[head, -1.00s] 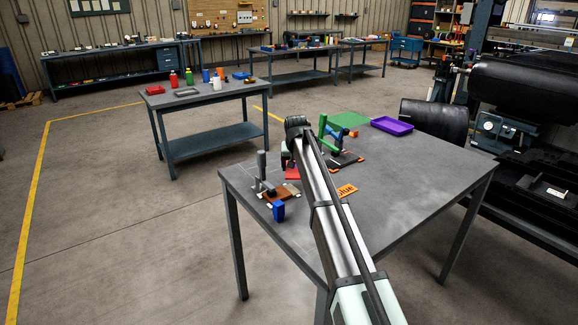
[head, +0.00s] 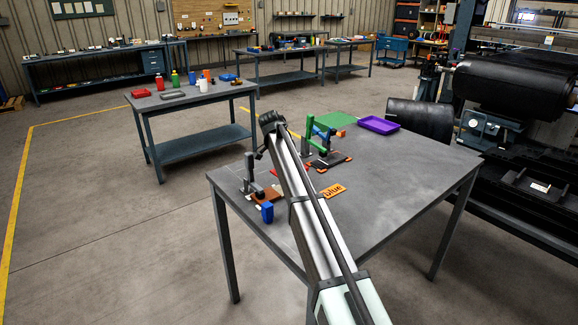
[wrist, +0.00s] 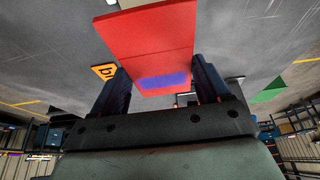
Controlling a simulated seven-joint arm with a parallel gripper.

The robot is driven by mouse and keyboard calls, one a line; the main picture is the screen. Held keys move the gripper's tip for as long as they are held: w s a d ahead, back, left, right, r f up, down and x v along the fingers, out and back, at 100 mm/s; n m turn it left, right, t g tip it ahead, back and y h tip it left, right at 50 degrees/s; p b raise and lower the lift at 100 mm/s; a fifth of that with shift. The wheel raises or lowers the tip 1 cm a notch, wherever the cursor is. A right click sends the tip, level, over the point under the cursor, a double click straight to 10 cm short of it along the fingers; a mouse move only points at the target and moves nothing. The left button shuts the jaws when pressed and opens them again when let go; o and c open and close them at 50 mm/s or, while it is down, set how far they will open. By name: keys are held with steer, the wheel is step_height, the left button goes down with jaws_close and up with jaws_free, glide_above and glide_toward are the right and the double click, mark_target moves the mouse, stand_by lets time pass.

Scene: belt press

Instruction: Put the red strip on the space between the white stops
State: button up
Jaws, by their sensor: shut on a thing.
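The red strip (wrist: 145,42) is between the two dark fingers of my gripper (wrist: 158,82) in the wrist view, with a purple-blue patch on its near part. My gripper is shut on it. In the head view my arm hides the fingers and most of the red; a bit of red (head: 303,170) shows beside the arm on the table. A clamp with a green upright (head: 307,135) stands on a black base with orange corners (head: 330,161). A grey clamp (head: 249,172) stands on a brown base (head: 265,196) at left. I cannot make out the white stops for sure.
A blue block (head: 267,212) stands at the table's front left edge. An orange sign reading "blue" (head: 332,191) lies right of my arm. A green mat (head: 336,119) and a purple tray (head: 379,125) are at the back. The right of the table (head: 400,175) is clear.

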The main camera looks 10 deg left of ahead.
stand_by(0.4)
steer(key=shift+f, duration=2.9)
steer(key=shift+f, duration=0.2)
steer(key=o, duration=1.1)
steer(key=v, duration=1.4)
steer(key=shift+d+f, duration=0.1)
